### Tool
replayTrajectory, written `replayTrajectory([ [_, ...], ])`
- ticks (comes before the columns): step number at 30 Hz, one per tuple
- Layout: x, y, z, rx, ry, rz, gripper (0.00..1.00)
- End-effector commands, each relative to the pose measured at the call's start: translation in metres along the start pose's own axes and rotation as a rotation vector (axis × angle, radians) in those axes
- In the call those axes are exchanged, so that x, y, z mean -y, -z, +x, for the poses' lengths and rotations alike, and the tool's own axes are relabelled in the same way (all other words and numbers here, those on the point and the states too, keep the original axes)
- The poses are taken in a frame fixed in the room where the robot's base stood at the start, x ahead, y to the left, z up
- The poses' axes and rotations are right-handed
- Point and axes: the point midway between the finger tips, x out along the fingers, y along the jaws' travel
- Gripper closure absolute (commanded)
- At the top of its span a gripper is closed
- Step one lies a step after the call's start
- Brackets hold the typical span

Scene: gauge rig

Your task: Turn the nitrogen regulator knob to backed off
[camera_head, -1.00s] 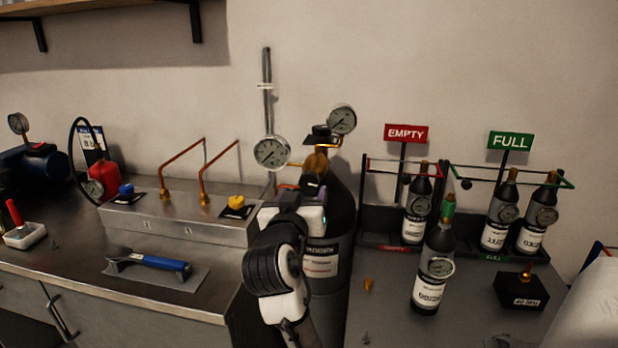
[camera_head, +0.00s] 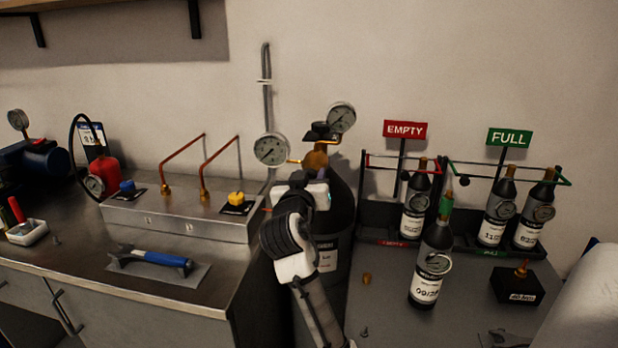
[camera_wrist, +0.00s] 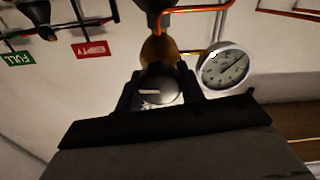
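The nitrogen regulator knob (camera_wrist: 160,91) is dark with a pale pointer line, which lies roughly level and points left in the wrist view. It sits in front of the brass regulator body (camera_wrist: 158,52). My gripper (camera_wrist: 160,88) has its fingers apart, one on each side of the knob; I see no clear grip on it. In the head view my gripper (camera_head: 300,188) is in front of the regulator and hides the knob. The dark nitrogen cylinder (camera_head: 342,215) stands behind my arm. A regulator gauge (camera_wrist: 224,68) shows beside the knob; two gauges show in the head view.
A metal bench with a valve panel (camera_head: 180,217) and a blue-handled tool (camera_head: 165,259) lies left. Right are the EMPTY (camera_head: 405,130) and FULL (camera_head: 510,138) racks with several bottles. One bottle (camera_head: 430,265) stands in front of them. The wall is close behind.

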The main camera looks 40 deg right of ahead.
Motion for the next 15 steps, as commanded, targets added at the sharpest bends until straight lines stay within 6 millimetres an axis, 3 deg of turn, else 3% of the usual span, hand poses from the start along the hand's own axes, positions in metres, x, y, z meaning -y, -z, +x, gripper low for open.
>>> replayTrajectory([
  [1, 0.0001, 0.0000, -0.0001, 0.000, 0.000, 0.000, 0.71],
  [4, 0.0000, 0.0000, -0.0001, 0.000, 0.000, 0.000, 0.84],
  [15, 0.0011, -0.0006, -0.0002, 0.001, 0.002, -0.061, 0.84],
])
